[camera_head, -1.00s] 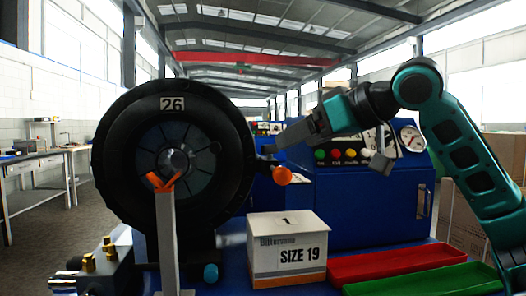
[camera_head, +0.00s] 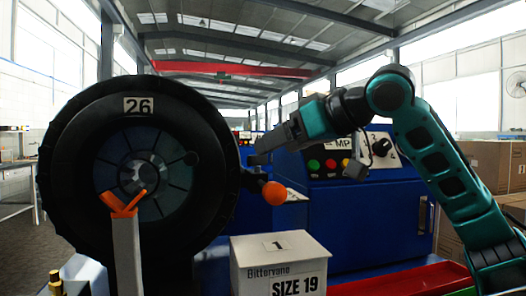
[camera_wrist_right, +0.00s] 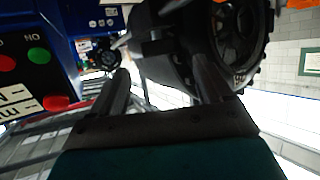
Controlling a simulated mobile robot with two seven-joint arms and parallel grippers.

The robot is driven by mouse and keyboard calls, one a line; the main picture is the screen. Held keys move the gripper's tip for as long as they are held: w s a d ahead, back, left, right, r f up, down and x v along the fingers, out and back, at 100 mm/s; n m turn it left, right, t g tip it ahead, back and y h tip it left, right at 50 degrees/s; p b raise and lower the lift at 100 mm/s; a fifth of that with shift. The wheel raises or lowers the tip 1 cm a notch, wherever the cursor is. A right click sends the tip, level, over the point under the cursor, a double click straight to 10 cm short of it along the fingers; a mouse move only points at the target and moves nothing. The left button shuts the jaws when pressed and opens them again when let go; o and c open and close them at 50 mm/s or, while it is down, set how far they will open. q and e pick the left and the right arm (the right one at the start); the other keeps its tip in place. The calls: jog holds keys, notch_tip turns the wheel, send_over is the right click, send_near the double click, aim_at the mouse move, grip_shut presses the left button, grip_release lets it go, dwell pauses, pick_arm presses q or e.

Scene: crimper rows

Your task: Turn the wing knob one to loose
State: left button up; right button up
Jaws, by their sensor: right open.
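The large black round crimper head (camera_head: 75,150) bears the number 26 and fills the left of the head view. A dark lever with an orange ball (camera_head: 275,193) sticks out of its right side. My right gripper (camera_head: 260,157) is open, just above this lever and pointing left toward the crimper's rim. In the right wrist view its two fingers (camera_wrist_right: 165,85) are apart, with a small dark part (camera_wrist_right: 158,46) on the crimper's side beyond them. I cannot tell for sure whether this part is wing knob one. My left gripper is not in view.
A blue machine (camera_head: 365,215) with coloured buttons and a black selector knob (camera_head: 381,147) stands behind my right arm. A white box marked SIZE 19 (camera_head: 250,268) and a red tray (camera_head: 410,284) are in front. A grey post with an orange fork (camera_head: 123,204) stands before the crimper.

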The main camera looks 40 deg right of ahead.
aim_at(263, 173)
jog(key=x, duration=0.5)
jog(key=shift+w+f, duration=0.1)
jog(key=shift+w, duration=0.2)
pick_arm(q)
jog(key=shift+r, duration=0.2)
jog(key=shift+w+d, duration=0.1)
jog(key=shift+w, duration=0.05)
pick_arm(e)
jog(key=shift+c, duration=0.4)
jog(key=c, duration=1)
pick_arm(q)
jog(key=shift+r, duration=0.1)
pick_arm(e)
jog(key=shift+o, duration=0.2)
